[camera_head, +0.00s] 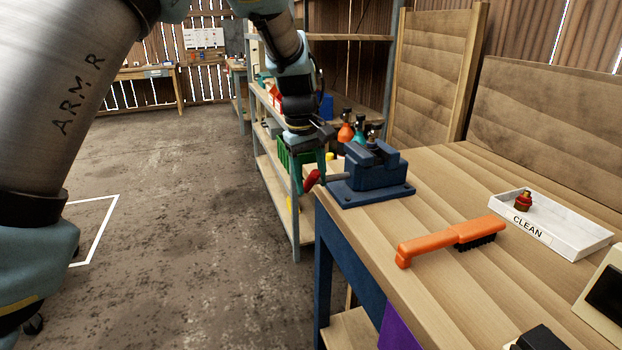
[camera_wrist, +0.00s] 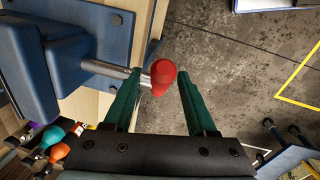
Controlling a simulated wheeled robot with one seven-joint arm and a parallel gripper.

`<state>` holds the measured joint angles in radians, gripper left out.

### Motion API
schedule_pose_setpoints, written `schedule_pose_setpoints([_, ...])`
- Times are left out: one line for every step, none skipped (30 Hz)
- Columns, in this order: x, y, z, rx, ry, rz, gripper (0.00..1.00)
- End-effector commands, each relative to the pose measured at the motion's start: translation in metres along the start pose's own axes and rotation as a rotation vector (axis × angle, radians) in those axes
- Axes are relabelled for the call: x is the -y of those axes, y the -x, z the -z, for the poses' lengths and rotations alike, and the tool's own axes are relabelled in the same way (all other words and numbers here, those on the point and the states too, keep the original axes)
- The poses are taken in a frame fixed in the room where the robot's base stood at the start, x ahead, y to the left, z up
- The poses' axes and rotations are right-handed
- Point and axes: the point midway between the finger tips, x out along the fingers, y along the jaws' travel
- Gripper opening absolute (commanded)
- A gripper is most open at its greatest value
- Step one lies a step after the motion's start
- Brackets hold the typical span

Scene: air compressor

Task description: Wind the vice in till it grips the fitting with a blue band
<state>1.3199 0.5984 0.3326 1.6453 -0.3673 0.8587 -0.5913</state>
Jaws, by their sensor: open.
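The blue vice (camera_head: 372,180) is mounted on the near-left corner of the wooden workbench. It also shows at the upper left of the wrist view (camera_wrist: 75,62). Its steel screw bar ends in a handle with a red knob (camera_head: 312,180). My gripper (camera_head: 311,172) is at this handle, off the bench edge. In the wrist view its green fingers are open, with the red knob (camera_wrist: 162,76) between them and a gap showing on the right. I cannot make out a fitting with a blue band, or what is between the jaws.
An orange brush (camera_head: 450,240) lies on the workbench (camera_head: 425,195). Behind it, a white tray marked CLEAN (camera_head: 565,235) holds a red and brass-coloured fitting (camera_head: 523,201). Shelving with bottles (camera_head: 346,132) stands beyond the vice. Open floor (camera_head: 190,200) lies left of the bench.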

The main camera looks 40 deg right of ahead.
Motion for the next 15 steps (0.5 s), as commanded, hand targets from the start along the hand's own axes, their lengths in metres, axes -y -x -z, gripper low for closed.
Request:
schedule_pose_setpoints([0.0, -0.0026, -0.0003, 0.001, 0.0, 0.0, 0.57])
schedule_pose_setpoints([0.0, -0.0036, -0.0002, 0.0, 0.0, 0.0, 0.57])
schedule_pose_setpoints([-0.0001, -0.0046, -0.0002, 0.0, 0.001, -0.001, 0.57])
schedule_pose_setpoints([-0.0001, -0.005, -0.0001, 0.0, 0.001, -0.001, 0.57])
schedule_pose_setpoints([-0.0001, -0.0052, -0.0001, -0.001, 0.001, -0.001, 0.57])
schedule_pose_setpoints([-0.0001, -0.0053, -0.0001, -0.001, 0.001, -0.001, 0.57])
schedule_pose_setpoints([-0.0001, -0.0053, -0.0001, -0.001, 0.001, -0.001, 0.57])
schedule_pose_setpoints([-0.0001, -0.0053, 0.0, -0.001, 0.001, -0.001, 0.57])
schedule_pose_setpoints([-0.0001, -0.0052, 0.0, -0.001, 0.001, -0.001, 0.57])
schedule_pose_setpoints([-0.0001, -0.0052, 0.0, -0.001, 0.001, -0.001, 0.57])
schedule_pose_setpoints([-0.0001, -0.0052, 0.0, -0.001, 0.001, -0.001, 0.55])
schedule_pose_setpoints([-0.0001, -0.0051, 0.0, -0.001, 0.001, -0.001, 0.5])
schedule_pose_setpoints([-0.0001, -0.0051, 0.0, -0.001, 0.001, -0.001, 0.47])
schedule_pose_setpoints([0.0, -0.0051, 0.0, -0.001, 0.001, -0.001, 0.43])
schedule_pose_setpoints([0.0, -0.005, 0.0001, -0.001, 0.001, -0.001, 0.39])
